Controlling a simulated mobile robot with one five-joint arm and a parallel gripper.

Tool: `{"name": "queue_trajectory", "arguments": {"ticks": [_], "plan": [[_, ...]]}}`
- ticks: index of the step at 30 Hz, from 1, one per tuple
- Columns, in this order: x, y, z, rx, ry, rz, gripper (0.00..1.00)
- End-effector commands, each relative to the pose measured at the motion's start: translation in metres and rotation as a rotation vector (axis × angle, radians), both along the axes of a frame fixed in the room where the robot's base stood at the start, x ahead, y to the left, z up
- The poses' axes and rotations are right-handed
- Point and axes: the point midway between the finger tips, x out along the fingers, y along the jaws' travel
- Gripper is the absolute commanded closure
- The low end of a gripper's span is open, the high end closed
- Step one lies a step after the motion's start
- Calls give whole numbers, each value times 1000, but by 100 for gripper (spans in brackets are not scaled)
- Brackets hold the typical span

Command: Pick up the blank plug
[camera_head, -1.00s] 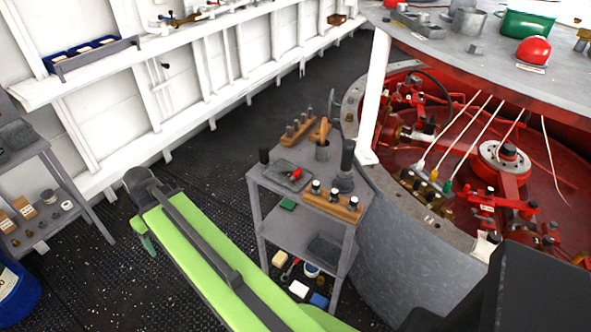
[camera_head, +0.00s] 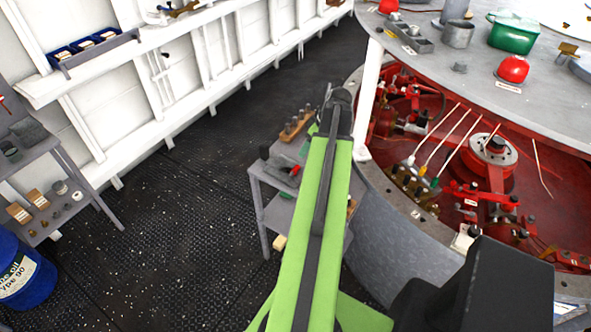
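I cannot tell which item is the blank plug; none in view can be surely named as it. Small parts lie on the small grey table (camera_head: 276,213): a wooden block with several pegs (camera_head: 297,124) at its back and a grey tray with a red-tipped item (camera_head: 290,170) at its left. My green arm reaches up over this table and covers its middle and right side. The dark wrist end of my gripper (camera_head: 338,112) is above the table's back right. Its fingers are hidden or too small to make out, so its opening does not show.
A round metal counter (camera_head: 470,75) and a red machinery pit (camera_head: 480,150) stand at the right. A shelf with small parts (camera_head: 45,215) and a blue drum (camera_head: 22,275) are at the left. The dark deck between is clear.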

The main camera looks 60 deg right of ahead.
Motion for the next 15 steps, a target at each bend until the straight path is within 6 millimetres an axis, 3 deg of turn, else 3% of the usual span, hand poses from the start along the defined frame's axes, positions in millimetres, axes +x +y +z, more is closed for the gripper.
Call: {"name": "queue_trajectory", "arguments": {"ticks": [15], "plan": [[40,0,-105,1,1,1,33]]}}
